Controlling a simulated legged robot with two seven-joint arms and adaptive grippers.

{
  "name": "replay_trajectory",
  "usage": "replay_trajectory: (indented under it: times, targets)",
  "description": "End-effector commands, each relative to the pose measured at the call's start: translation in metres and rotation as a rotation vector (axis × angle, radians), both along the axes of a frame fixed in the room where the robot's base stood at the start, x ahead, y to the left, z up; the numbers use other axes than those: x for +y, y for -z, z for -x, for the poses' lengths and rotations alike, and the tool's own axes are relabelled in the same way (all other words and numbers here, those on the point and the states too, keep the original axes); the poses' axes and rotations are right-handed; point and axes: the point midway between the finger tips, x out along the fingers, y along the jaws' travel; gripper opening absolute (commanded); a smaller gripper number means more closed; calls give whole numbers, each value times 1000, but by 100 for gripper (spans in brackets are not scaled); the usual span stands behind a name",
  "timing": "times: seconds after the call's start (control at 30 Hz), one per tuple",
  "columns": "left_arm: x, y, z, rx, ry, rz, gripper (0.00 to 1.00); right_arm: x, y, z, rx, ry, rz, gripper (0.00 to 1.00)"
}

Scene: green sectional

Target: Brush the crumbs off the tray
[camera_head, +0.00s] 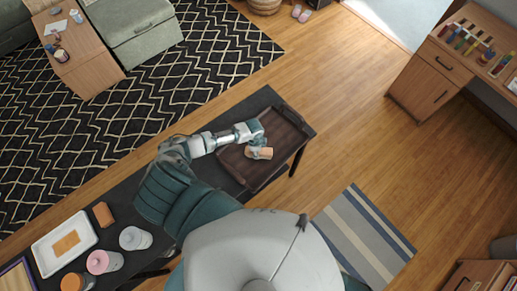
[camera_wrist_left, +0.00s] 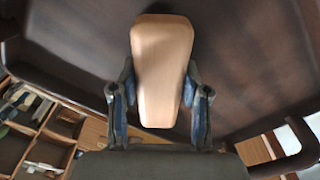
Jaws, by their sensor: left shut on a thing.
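The dark brown wooden tray (camera_head: 284,130) lies on the far right end of the black table. It also fills much of the left wrist view (camera_wrist_left: 75,55). My left gripper (camera_head: 257,144) reaches over the tray and is shut on a light wooden brush (camera_head: 262,154). In the left wrist view the brush's pale wooden body (camera_wrist_left: 162,70) stands between the two fingers (camera_wrist_left: 160,112). Its bristles are not visible, and I cannot tell whether it touches the tray. I cannot make out crumbs in either view. My right gripper is not in view.
On the near left of the black table (camera_head: 195,222) are a white tray (camera_head: 45,262) holding a flat orange-brown piece, a brown block (camera_head: 103,214) and several bottles, including a pink-topped one (camera_head: 103,262). Open wooden floor lies right of the table, with a striped rug (camera_head: 365,238).

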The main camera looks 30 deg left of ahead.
Motion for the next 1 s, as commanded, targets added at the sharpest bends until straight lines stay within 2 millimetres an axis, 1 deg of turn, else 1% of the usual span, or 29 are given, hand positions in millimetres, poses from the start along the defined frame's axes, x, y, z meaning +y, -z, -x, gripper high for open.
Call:
replay_trajectory:
  times: [0.3, 0.47, 0.67, 1.0]
  targets:
    - [28, -1, -6, -2, -1, -2, 0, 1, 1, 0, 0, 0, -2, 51]
    - [33, 0, -7, -2, -1, 0, 0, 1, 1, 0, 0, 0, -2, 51]
    - [29, 2, -7, -1, 0, 0, 0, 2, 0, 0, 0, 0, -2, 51]
    - [0, 0, -1, -1, 1, 2, 0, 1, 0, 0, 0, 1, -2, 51]
